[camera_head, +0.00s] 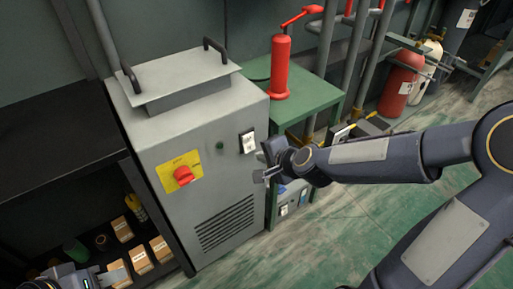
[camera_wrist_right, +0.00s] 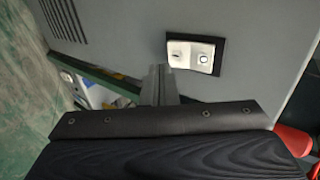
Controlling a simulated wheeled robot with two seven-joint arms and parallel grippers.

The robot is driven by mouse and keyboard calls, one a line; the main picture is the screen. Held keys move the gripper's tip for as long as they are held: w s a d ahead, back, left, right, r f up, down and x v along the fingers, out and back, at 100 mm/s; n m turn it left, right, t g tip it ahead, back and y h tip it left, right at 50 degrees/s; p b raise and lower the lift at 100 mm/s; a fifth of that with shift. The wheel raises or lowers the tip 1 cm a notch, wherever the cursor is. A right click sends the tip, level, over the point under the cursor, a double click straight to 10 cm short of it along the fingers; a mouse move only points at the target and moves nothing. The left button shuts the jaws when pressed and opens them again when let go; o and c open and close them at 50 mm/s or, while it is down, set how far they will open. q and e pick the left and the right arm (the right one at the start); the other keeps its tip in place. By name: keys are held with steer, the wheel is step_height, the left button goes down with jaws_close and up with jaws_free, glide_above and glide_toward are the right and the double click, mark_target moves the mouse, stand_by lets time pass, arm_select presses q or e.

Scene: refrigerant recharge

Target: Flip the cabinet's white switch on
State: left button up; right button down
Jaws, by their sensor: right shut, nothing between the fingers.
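The grey cabinet (camera_head: 190,125) stands at the centre left of the head view. Its white switch (camera_head: 247,141) sits in a dark frame near the front face's upper right corner. In the right wrist view the white switch (camera_wrist_right: 191,53) shows large, with a line mark and a circle mark. My right gripper (camera_head: 264,172) is shut and empty, just below and right of the switch in the head view. In the wrist view its fingertips (camera_wrist_right: 158,72) are close to the switch; I cannot tell if they touch. My left gripper (camera_head: 108,277) is at the lower left, partly cut off, away from the switch.
A red rotary knob (camera_head: 183,176) on a yellow plate is on the cabinet front, above a vent grille. A green table (camera_head: 310,108) with a red pump (camera_head: 281,68) stands to its right. A shelf with small boxes (camera_head: 161,249) is at left. The green floor at front is open.

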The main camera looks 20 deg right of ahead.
mark_target(250, 144)
steer(key=shift+w+a+f, duration=0.1)
steer(key=shift+w+a, duration=0.2)
steer(key=shift+w, duration=0.45)
steer(key=shift+w+a+f, duration=0.1)
steer(key=shift+w+a, duration=0.15)
steer(key=shift+w, duration=0.5)
steer(key=shift+w+t+b, duration=0.2)
steer(key=shift+t+b, duration=0.1)
steer(key=shift+b, duration=0.75)
steer(key=shift+r+p, duration=0.75)
steer(key=shift+r, duration=0.1)
